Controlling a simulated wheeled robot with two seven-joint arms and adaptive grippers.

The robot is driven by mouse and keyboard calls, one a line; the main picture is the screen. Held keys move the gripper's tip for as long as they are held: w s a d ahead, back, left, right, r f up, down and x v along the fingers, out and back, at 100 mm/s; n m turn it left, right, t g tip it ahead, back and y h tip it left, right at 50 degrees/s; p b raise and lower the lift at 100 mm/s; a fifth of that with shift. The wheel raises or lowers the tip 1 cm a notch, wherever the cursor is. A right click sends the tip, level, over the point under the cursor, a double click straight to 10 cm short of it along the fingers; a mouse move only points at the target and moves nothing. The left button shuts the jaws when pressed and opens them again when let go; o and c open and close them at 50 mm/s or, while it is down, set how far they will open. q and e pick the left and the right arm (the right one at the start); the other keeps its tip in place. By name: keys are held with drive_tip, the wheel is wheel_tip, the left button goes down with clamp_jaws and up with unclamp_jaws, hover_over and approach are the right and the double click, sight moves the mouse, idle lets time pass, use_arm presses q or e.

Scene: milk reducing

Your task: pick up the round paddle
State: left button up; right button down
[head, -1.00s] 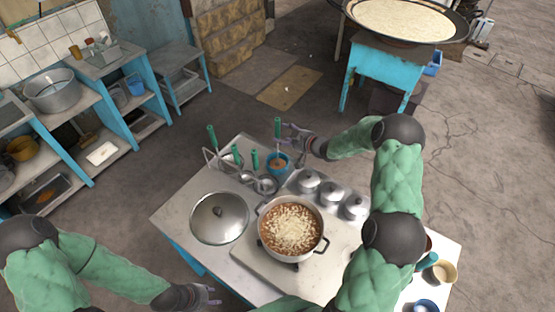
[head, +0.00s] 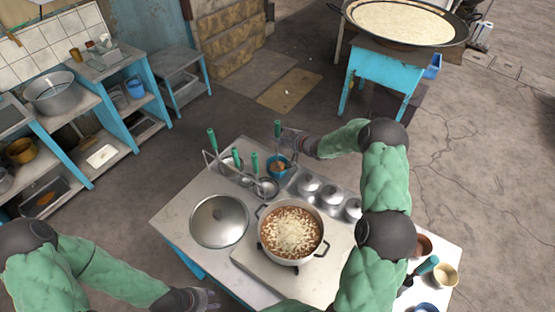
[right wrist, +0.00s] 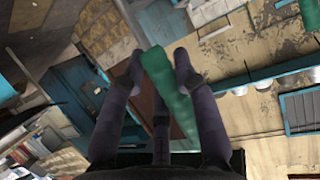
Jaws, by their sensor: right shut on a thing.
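My right gripper (head: 289,139) is at the back of the worktop, shut on an upright green-handled utensil (head: 278,128) that stands over a blue container (head: 281,172). In the right wrist view the green handle (right wrist: 160,75) lies between the two fingers. The utensil's lower end is hidden, so I cannot tell from its shape whether it is the round paddle. Other green-handled utensils (head: 212,139) stand in the wire rack to the left. My left gripper (head: 207,299) is low at the front edge, empty, its finger opening unclear.
A pot of stew with white topping (head: 291,233) sits on the stove. A large lid (head: 219,221) lies to its left. Lidded steel containers (head: 309,187) stand close behind the pot. Cups (head: 444,274) stand at the right end. Floor behind the worktop is clear.

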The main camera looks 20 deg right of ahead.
sight(278, 129)
drive_tip(key=shift+r, duration=0.1)
drive_tip(key=shift+r, duration=0.5)
wheel_tip(278, 129, up, 2)
drive_tip(key=shift+r, duration=0.1)
drive_tip(key=s+r, duration=0.2)
drive_tip(key=r, duration=0.1)
drive_tip(key=s+d+r+p, duration=0.1)
drive_tip(key=s+r, duration=0.2)
drive_tip(key=shift+s+d+r, duration=0.2)
drive_tip(key=shift+s, duration=0.05)
drive_tip(key=a+p+v, duration=0.1)
drive_tip(key=v, duration=0.8)
drive_tip(key=shift+s, duration=0.15)
